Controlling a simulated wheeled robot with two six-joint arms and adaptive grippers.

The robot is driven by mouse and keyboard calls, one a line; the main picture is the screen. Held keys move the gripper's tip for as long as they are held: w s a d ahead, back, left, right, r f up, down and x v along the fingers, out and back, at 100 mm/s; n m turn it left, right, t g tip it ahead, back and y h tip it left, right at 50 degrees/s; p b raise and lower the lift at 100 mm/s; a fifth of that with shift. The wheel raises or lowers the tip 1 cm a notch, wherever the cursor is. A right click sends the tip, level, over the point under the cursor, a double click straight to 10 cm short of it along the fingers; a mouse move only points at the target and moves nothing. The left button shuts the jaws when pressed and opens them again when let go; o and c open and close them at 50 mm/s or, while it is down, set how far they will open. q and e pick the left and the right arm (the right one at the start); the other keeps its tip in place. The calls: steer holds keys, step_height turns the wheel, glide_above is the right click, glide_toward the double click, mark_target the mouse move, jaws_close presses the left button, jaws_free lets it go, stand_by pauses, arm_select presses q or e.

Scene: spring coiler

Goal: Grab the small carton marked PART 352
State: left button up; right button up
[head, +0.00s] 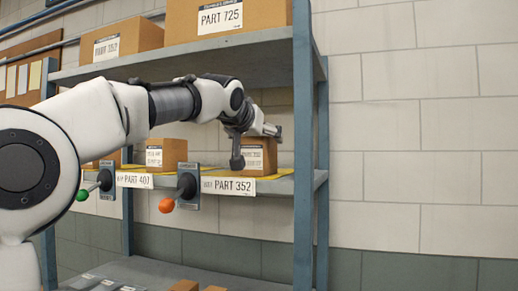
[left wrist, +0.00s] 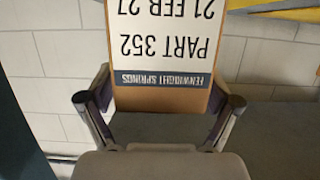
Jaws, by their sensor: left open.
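The small carton (head: 260,158) is brown with a white label and stands on the middle shelf, above a shelf tag reading PART 352 (head: 228,186). In the left wrist view the carton (left wrist: 160,101) shows its label upside down, reading PART 352 and FENWRIGHT SPRINGS. My left gripper (head: 256,146) is open in front of the carton. In the left wrist view its fingers (left wrist: 158,100) appear on either side of the carton's lower picture part. I cannot tell whether they touch it. My right gripper is in neither view.
Another small carton (head: 166,153) stands to the left above the PART 407 tag (head: 134,181). Levers with an orange knob (head: 166,205) and a green knob (head: 82,195) stick out from the shelf front. A blue post (head: 304,140) stands right of the carton. Larger cartons (head: 225,22) sit above.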

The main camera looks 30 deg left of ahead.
arm_select(q)
steer(key=c, duration=0.4)
steer(key=shift+w+f, duration=0.1)
steer(key=shift+w, duration=0.1)
steer(key=c, duration=1.2)
jaws_close()
